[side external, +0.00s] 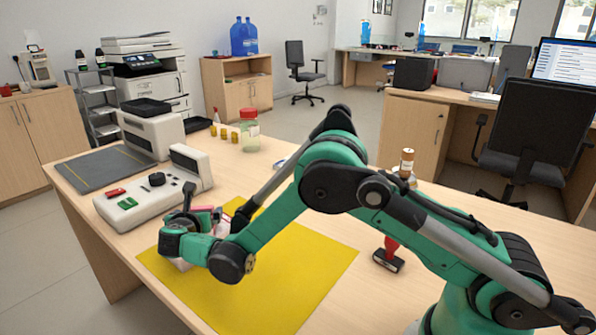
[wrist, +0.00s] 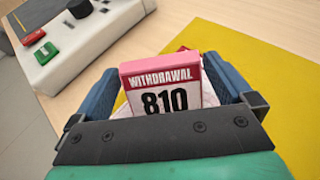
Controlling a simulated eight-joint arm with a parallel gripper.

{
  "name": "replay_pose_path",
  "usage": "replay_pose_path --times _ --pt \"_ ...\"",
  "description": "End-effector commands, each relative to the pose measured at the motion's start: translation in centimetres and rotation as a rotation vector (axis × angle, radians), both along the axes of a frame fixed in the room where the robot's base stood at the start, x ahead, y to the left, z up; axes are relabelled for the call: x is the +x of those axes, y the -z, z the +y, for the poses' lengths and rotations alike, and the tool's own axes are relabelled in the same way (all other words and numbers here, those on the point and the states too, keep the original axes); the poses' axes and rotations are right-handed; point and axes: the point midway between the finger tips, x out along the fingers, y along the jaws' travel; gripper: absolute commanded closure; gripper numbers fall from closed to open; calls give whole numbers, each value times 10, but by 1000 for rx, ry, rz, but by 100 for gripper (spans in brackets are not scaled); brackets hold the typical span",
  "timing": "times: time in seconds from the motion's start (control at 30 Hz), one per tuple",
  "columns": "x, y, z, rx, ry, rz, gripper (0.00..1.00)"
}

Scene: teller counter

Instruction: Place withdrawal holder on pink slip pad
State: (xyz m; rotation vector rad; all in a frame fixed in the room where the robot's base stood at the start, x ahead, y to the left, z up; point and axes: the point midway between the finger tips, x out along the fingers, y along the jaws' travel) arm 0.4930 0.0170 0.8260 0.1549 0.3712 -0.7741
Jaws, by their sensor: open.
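The withdrawal holder (wrist: 160,85) is a pink-edged block with a white card reading "WITHDRAWAL 810". In the wrist view it stands between the two blue fingers of my gripper (wrist: 160,92). The gripper is open, with the fingers on either side of the holder; its lower part is hidden by the gripper body. In the side external view my gripper (side external: 188,222) is low over the yellow mat (side external: 300,270), and pink and white parts show around it. A small red patch (wrist: 183,48) shows behind the holder. I cannot pick out the pink slip pad as a separate thing.
A white device (side external: 150,195) with red and green buttons stands left of the mat, close to my gripper. A red-handled stamp (side external: 389,258) stands to the right. A clear jar with a red lid (side external: 249,130) and several yellow pieces are behind. The mat's front is clear.

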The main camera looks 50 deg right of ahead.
Motion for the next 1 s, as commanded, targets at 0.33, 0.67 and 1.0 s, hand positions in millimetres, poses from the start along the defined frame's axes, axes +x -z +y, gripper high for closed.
replay_pose_path --times 0.33,0.67,1.0 --pt "-50 -29 51 0 -4 -1 0" --pt "-69 -49 52 135 57 -38 0" --pt "-132 -88 -6 982 563 -338 0"
